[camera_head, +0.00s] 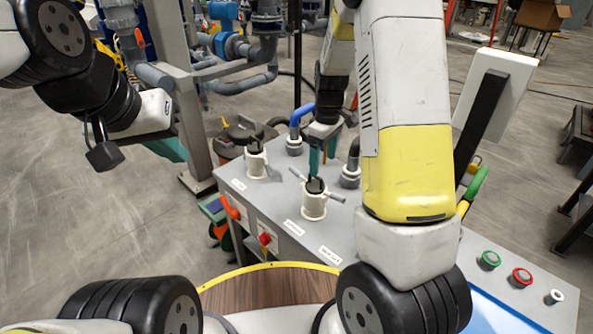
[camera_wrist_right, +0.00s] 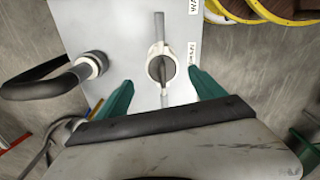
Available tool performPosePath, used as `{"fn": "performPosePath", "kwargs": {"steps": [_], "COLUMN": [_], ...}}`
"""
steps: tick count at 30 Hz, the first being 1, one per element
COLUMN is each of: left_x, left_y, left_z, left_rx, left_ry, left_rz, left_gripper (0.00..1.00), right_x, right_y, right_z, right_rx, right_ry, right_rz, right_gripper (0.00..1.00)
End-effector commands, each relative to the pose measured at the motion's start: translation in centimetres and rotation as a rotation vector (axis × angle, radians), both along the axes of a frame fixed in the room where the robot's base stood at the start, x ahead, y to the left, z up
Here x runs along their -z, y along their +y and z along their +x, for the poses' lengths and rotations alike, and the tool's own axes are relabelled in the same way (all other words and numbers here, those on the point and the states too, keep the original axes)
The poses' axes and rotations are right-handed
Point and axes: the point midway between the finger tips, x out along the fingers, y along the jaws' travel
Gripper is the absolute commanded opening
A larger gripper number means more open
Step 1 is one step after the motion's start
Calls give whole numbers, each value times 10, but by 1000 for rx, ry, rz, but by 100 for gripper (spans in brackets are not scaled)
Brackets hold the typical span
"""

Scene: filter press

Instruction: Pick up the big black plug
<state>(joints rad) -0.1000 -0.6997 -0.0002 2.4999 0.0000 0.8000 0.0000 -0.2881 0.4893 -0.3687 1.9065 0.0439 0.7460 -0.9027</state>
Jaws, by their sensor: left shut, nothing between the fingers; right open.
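A white round fitting (camera_head: 314,205) with a crossbar and a dark piece on its top, perhaps the black plug (camera_head: 315,185), stands on the grey panel top. The fitting also shows in the right wrist view (camera_wrist_right: 154,67), ahead of and between the green fingertips. My right gripper (camera_head: 316,164) is open and points down above the fitting; in the right wrist view its fingers (camera_wrist_right: 161,90) are spread and empty. I cannot tell whether they touch anything. My left gripper (camera_head: 103,152) is shut and empty at the far left, away from the panel.
A similar white fitting (camera_head: 256,160) stands to the left. A blue bent hose (camera_head: 299,116) and a black bent hose (camera_head: 353,155) stand behind in grey sockets. The grey panel (camera_head: 420,262) has several buttons at right. My right arm covers much of the panel's right side.

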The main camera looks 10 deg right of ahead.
Motion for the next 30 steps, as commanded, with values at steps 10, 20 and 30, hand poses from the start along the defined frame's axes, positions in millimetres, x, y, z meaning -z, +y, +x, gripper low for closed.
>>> {"fn": "performPosePath", "kwargs": {"steps": [10,20,30], "left_x": [0,0,0], "left_y": [0,0,0], "left_z": [0,0,0], "left_rx": [0,0,0], "left_ry": [0,0,0], "left_rz": [0,0,0], "left_gripper": [0,0,0], "right_x": [36,81,89], "right_y": [-1,-6,-6], "right_z": [1,-5,-4], "right_rx": [-31,-28,-28], "right_ry": [16,16,12], "right_rz": [-20,-19,-19], "right_gripper": [78,78,78]}}
